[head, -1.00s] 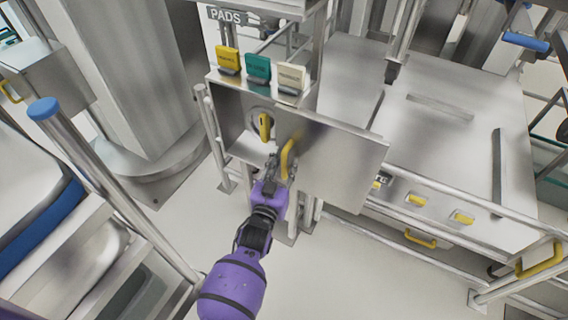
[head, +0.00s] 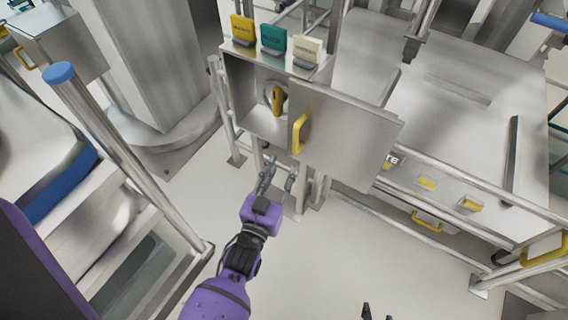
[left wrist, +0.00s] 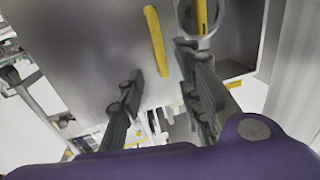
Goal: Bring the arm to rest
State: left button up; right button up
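My left gripper (head: 281,170) is open and empty, below the yellow door handle (head: 300,134) and apart from it. In the left wrist view my left gripper (left wrist: 165,100) has its two fingers spread, with the handle (left wrist: 157,40) beyond them. The handle is on the open door (head: 345,140) of a metal box (head: 238,95). Inside the box is a yellow knob or lever (head: 278,100) on a round plate. The two dark tips of my right gripper (head: 377,314) show at the bottom edge, apart; the rest is out of frame.
Yellow, teal and cream blocks (head: 274,38) stand on top of the box. A metal counter with drawers (head: 445,190) is at the right. A blue-capped post and rail (head: 110,140) is at the left. The floor (head: 300,270) below is clear.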

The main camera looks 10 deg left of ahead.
dwell(0.5)
pick_arm(q)
jog(key=s+a+f+g+y+p, duration=0.1)
jog(key=s+a+f+g, duration=0.3)
jog(key=s, duration=0.9)
jog(key=s+a+f+n+g+y+p, duration=0.1)
jog(key=s+a+f+g+p, duration=0.2)
jog(key=s, duration=1.1)
jog(key=a+f+g, duration=0.2)
jog(key=a+f, duration=0.1)
jog(key=f, duration=0.1)
jog(key=shift+s, duration=0.25)
pick_arm(e)
jog(key=r, duration=0.2)
jog(key=w+a+r, duration=0.1)
jog(key=shift+r, duration=0.35)
jog(key=shift+w+a+r, duration=0.1)
jog(key=shift+w, duration=0.05)
jog(key=shift+w+a+r, duration=0.1)
jog(key=shift+w+r, duration=0.05)
jog(key=shift+w, duration=0.3)
jog(key=shift+s, duration=0.15)
